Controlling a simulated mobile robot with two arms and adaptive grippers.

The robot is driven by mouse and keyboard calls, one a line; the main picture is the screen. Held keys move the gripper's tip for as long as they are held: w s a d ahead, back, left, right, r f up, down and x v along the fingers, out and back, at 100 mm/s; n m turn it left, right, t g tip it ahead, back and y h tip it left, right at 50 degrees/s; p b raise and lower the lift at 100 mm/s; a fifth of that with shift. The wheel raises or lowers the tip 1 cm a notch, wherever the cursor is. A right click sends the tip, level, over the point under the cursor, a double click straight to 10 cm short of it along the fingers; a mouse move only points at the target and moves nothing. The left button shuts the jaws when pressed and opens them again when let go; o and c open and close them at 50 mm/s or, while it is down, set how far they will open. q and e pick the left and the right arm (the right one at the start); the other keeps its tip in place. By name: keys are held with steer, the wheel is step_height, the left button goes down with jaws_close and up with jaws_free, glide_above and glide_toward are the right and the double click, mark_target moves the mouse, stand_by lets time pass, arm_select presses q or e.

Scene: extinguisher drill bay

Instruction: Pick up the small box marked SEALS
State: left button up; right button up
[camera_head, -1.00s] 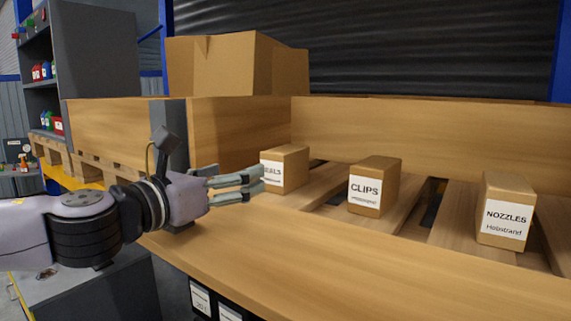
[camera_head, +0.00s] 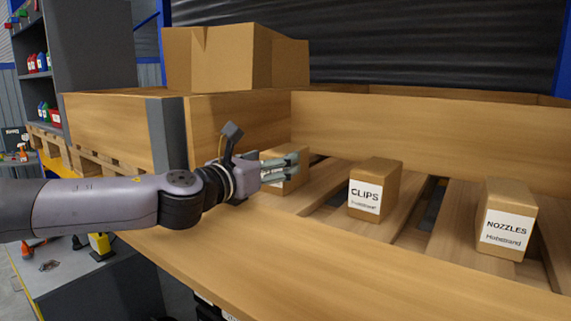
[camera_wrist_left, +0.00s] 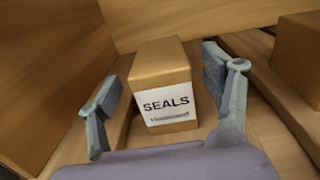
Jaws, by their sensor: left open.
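The small SEALS box (camera_wrist_left: 160,75) is brown cardboard with a white label. In the left wrist view it stands upright between the two open fingers of my left gripper (camera_wrist_left: 168,105), with gaps on both sides. In the head view the SEALS box (camera_head: 298,180) is mostly hidden behind my left gripper (camera_head: 280,167), which covers its label. My right gripper is in neither view.
The CLIPS box (camera_head: 375,188) and the NOZZLES box (camera_head: 507,218) stand to the right on the slats. A wooden front board (camera_head: 300,265) and back wall (camera_head: 400,130) bound the space. A large carton (camera_head: 225,60) sits behind on the left.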

mark_target(286, 149)
arm_select(q)
steer(key=shift+w+d+r, duration=0.15)
steer(key=shift+w+d, duration=0.1)
steer(key=shift+w, duration=0.1)
steer(key=p+x, duration=0.2)
steer(key=x, duration=0.2)
steer(key=shift+w+d, duration=0.25)
steer(key=shift+w, duration=0.05)
steer(key=shift+w+d, duration=0.1)
steer(key=shift+a, duration=0.2)
steer(key=shift+c, duration=2)
steer(key=c, duration=0.8)
steer(key=shift+c, duration=1)
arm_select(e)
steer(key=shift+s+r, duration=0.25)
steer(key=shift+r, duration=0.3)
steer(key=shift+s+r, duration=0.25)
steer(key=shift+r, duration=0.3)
